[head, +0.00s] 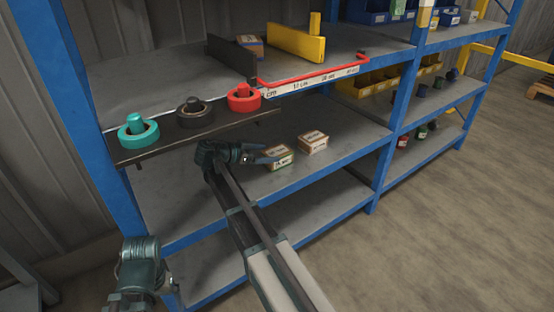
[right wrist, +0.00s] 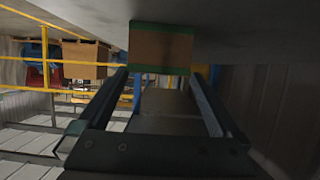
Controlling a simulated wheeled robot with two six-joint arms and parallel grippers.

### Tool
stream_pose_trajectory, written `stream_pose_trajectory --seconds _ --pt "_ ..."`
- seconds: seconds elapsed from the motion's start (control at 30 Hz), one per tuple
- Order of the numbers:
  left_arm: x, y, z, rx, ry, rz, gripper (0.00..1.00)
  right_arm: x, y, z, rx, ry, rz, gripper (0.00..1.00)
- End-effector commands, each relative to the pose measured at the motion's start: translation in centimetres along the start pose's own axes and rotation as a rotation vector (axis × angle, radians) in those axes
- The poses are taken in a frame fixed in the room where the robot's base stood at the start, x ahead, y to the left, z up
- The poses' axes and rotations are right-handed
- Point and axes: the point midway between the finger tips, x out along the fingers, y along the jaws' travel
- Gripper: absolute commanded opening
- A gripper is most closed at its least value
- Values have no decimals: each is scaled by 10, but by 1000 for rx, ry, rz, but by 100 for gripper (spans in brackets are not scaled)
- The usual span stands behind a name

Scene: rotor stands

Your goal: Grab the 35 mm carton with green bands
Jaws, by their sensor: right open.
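The carton with green bands (head: 280,157) is small and tan. It sits on the middle shelf near the front edge, left of a second carton. In the right wrist view it (right wrist: 160,48) shows a brown face with green strips along two opposite edges, straight ahead at the fingertips. My right gripper (head: 262,156) is open and empty, low over the shelf at the carton's left side. In the right wrist view the fingers (right wrist: 160,78) line up with the carton's two sides; I cannot tell whether they touch it. Of my left arm, only a part shows at bottom left.
A tan carton (head: 313,142) with a reddish label stands just right of the green-banded one. Above, a dark ledge (head: 205,135) holds teal, black and red rotor-like rings. A red rail (head: 315,80) edges the upper shelf. A blue post (head: 392,120) stands right. The shelf right of the cartons is clear.

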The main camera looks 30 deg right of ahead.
Motion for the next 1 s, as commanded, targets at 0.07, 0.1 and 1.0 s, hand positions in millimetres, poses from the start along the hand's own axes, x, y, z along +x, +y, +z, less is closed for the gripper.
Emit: stream_pose_trajectory --seconds 0.07,0.1,1.0 --pt "1 0 0 0 0 0 100 3 0 0 0 0 1 100" --pt "3 0 0 0 0 0 100 6 1 0 1 0 1 100" --pt "18 2 -1 -4 0 0 100 51 3 -2 0 0 0 42"
